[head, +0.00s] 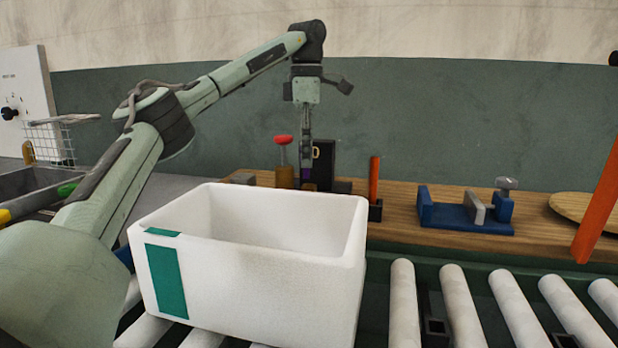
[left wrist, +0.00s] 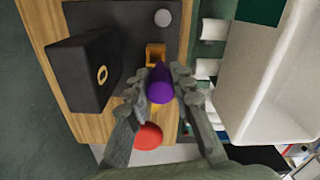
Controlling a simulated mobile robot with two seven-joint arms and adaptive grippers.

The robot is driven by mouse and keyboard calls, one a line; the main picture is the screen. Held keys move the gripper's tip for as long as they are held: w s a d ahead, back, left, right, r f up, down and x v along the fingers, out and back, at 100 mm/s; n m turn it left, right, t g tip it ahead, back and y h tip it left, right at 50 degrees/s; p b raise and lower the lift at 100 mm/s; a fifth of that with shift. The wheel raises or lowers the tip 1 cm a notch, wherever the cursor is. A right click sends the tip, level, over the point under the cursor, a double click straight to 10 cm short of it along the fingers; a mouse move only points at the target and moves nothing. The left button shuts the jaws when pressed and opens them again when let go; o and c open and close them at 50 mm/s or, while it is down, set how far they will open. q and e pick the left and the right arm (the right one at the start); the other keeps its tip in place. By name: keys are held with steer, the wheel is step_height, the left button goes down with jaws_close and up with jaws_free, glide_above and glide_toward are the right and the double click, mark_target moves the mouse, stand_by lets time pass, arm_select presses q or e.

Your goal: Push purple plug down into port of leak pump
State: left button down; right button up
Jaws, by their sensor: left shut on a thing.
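My left gripper (head: 306,178) points straight down behind the white box. In the left wrist view, its fingers (left wrist: 158,96) are shut on the purple plug (left wrist: 160,84), with one finger on each side. The plug's narrow end points at the square orange-brown port (left wrist: 155,53) on a dark base. I cannot tell whether the tip is in the port or just above it. A black block with a yellow ring mark (left wrist: 88,72), seemingly the leak pump's body, stands beside the port; it is partly hidden in the head view (head: 325,160). My right gripper is out of view.
A red knob (head: 283,139) on a brass base stands close to my left gripper. The white foam box (head: 250,270) sits on rollers in front. An orange post (head: 375,178) and a blue clamp (head: 465,220) stand to the right on the wooden board.

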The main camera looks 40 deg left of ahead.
arm_select(q)
steer(key=shift+w+f, duration=0.45)
step_height(320, 180, down, 4)
steer(key=shift+r, duration=0.25)
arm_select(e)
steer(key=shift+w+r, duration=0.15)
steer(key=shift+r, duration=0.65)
arm_select(q)
steer(key=c, duration=1.3)
jaws_free()
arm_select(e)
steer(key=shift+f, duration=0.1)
